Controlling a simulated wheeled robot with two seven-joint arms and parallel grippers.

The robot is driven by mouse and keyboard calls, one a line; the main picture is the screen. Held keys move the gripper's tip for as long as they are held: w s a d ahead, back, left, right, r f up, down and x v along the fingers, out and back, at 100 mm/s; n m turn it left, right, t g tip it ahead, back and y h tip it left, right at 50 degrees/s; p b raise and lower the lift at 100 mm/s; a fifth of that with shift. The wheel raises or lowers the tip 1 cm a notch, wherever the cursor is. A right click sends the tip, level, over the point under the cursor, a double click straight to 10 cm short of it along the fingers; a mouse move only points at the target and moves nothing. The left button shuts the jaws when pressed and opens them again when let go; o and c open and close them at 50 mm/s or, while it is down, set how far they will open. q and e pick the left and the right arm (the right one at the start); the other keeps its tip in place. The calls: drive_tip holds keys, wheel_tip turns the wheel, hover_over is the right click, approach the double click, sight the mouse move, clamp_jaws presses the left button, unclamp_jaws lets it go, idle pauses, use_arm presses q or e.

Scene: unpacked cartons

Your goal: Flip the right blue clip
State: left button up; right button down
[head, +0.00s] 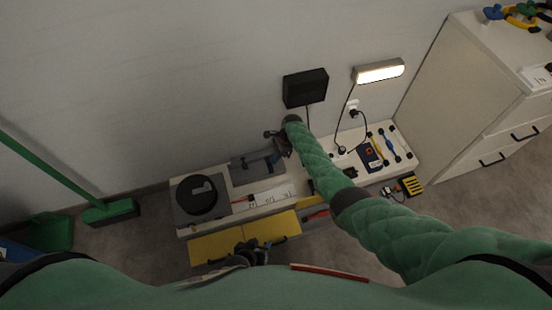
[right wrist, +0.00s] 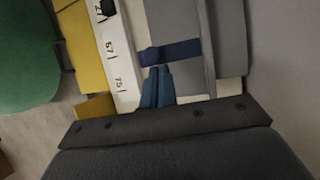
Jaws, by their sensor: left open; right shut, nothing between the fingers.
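A dark blue clip (right wrist: 170,52) lies across the edge of a grey case (right wrist: 228,40) in the right wrist view. The case (head: 243,171) also shows on the bench in the head view. My right gripper (right wrist: 158,72) is shut and empty, its bluish fingertips right at the clip's near edge; I cannot tell whether they touch. In the head view my right gripper (head: 279,149) is over the case's right end and hides part of it. My left gripper (head: 251,246) is open and empty in front of the bench, by the yellow panel.
The white bench (head: 222,222) carries a black round device (head: 196,196) at left and tools at right. A yellow panel (head: 215,246) is at its front. A lit lamp (head: 379,71) and a black box (head: 305,88) are on the wall. A cabinet (head: 470,85) stands right.

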drive_tip(key=shift+w+a+r+p, duration=0.1)
drive_tip(key=shift+w+r+p, duration=0.2)
drive_tip(key=shift+p, duration=0.15)
idle(1.5)
drive_tip(key=shift+r, duration=0.1)
drive_tip(key=shift+r+p, duration=0.7)
drive_tip(key=shift+p, duration=0.25)
drive_tip(key=shift+r, duration=0.1)
